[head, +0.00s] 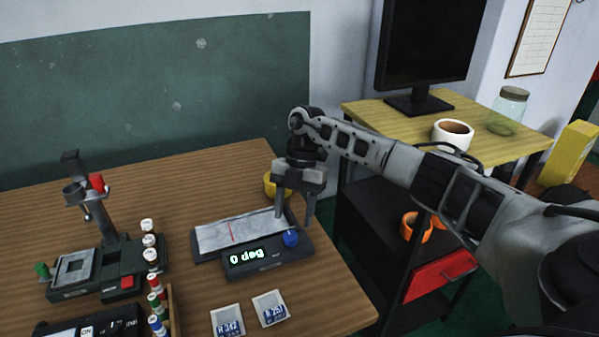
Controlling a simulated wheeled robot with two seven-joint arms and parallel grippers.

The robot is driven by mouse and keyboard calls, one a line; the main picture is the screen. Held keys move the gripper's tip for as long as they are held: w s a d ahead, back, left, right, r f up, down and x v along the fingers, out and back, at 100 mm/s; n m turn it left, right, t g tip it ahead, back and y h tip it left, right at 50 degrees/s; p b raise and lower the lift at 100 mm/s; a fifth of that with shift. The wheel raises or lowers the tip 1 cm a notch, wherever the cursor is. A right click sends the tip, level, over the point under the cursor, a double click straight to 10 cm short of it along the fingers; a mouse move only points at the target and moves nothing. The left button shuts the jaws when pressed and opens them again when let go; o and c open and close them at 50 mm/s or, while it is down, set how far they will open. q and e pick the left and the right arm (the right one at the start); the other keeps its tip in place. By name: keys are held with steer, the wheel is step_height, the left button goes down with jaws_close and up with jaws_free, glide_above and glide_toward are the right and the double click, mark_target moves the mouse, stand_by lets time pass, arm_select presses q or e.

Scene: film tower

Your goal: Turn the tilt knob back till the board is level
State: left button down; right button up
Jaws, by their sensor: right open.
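The tilt device (262,268) is a dark box on the wooden table, and its display reads "0 deg" in green. Its pale board (232,233) with a red line lies at the back left of the box and looks about level. The blue tilt knob (291,238) is at the right of the box. My right gripper (294,222) points down above and just behind the knob, open with a gap between its fingers. I cannot tell whether a finger touches the knob. My left gripper is out of view.
A yellow cup (271,185) stands behind my right gripper, partly hidden. Two labelled cards (270,307) lie in front of the device. A dark film tower (100,255) and several small bottles (150,257) stand to the left. A side table (490,145) with a monitor is at the right.

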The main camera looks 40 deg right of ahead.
steer(key=v, duration=1.1)
steer(key=shift+r+b, duration=0.2)
steer(key=shift+b, duration=0.25)
